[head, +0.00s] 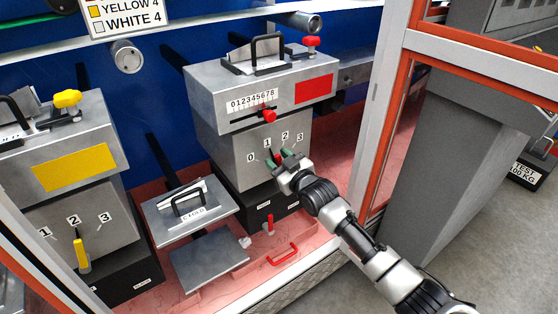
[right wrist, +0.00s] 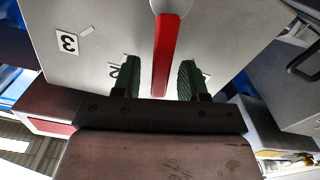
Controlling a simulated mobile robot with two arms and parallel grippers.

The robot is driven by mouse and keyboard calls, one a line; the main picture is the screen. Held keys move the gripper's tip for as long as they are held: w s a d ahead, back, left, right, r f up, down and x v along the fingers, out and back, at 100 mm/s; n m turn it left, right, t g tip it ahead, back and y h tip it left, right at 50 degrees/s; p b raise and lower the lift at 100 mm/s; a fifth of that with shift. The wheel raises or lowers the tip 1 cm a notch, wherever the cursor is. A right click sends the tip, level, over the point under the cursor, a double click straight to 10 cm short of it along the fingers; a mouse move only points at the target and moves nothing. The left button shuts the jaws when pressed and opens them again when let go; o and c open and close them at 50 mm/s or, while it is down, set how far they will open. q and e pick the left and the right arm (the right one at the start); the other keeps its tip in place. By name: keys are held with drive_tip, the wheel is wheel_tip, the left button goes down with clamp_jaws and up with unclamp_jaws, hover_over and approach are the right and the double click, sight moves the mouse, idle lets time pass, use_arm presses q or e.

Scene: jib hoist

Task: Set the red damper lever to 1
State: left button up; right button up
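The red damper lever (right wrist: 165,55) is on the grey front of the red-marked unit (head: 230,150). Labels 0 (head: 250,157), 1 (head: 267,143), 2 (head: 285,134) and 3 (head: 300,137) arc above it. In the right wrist view, which is upside down, the lever points between the partly hidden 2 and another partly hidden label. My left gripper is not in view.
A red slider knob (head: 269,115) sits on the numbered scale above. A yellow-marked unit with a yellow lever (head: 81,255) stands at left. A metal plate with a black handle (head: 188,203) lies between the units. An orange-edged post (head: 380,110) stands right of the unit.

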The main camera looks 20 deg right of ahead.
drive_tip(key=shift+s, duration=0.1)
use_arm(q)
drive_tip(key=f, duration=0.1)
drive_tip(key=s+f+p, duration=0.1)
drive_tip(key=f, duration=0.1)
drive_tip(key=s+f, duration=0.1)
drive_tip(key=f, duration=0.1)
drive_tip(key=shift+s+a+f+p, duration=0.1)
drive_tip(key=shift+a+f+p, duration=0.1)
drive_tip(key=shift+p, duration=0.2)
use_arm(e)
drive_tip(key=v, duration=1)
drive_tip(key=shift+s, duration=0.3)
drive_tip(key=shift+d, duration=0.15)
